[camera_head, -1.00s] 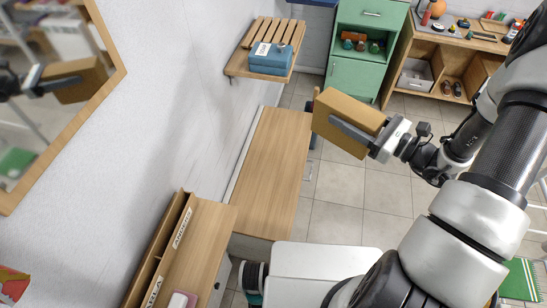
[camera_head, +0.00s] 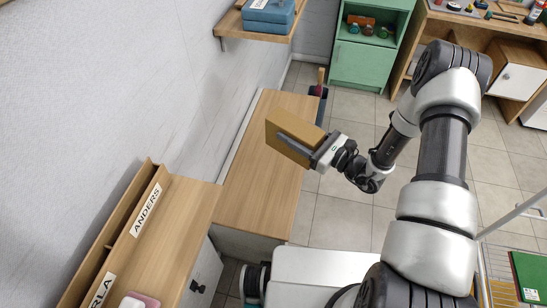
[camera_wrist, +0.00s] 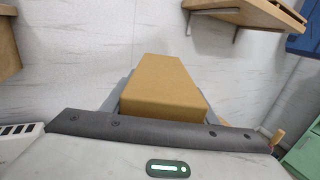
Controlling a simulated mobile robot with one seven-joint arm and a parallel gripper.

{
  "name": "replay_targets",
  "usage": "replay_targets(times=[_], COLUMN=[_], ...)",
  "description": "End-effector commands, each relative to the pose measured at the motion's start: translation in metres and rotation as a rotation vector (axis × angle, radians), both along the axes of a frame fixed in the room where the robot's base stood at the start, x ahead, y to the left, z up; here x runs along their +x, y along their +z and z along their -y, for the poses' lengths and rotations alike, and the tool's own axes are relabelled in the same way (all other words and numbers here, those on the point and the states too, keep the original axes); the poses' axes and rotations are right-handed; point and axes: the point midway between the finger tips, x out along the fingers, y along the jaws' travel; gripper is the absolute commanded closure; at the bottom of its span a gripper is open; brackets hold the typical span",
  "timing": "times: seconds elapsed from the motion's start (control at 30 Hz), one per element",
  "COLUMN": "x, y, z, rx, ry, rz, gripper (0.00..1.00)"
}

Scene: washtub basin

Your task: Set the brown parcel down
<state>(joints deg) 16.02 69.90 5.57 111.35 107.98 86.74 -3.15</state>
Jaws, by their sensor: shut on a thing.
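The brown parcel (camera_head: 288,131) is a box held in my gripper (camera_head: 297,147), which is shut on it. In the head view the parcel is above the wooden bench top (camera_head: 255,185), near its far part and right edge. I cannot tell the exact height, but no contact with the bench shows. In the wrist view the parcel (camera_wrist: 162,88) juts straight ahead between the grey fingers, with the white wall beyond it. The parcel's far side is hidden.
A labelled wooden rack (camera_head: 140,215) stands at the near left. A green cabinet (camera_head: 362,60) is at the back. The bench's middle is clear.

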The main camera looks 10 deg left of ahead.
Motion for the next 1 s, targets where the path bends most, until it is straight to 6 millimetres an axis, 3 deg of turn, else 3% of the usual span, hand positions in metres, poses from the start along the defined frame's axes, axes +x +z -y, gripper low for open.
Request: replay_targets(times=[0.03, 0.3, 0.4, 0.6, 0.83, 1.0], x=[-0.001, -0.008, -0.011, -0.015, -0.016, -0.015], y=[-0.033, -0.128, -0.150, -0.174, -0.217, -0.232], z=[-0.014, -0.072, -0.086, -0.100, -0.101, -0.101], rx=[0.003, -0.005, -0.009, -0.014, -0.016, -0.014], ry=[0.009, 0.023, 0.025, 0.027, 0.027, 0.027], rz=[-0.003, -0.012, -0.013, -0.016, -0.016, -0.016], gripper=[0.82, 0.82, 0.82, 0.82, 0.82, 0.82])
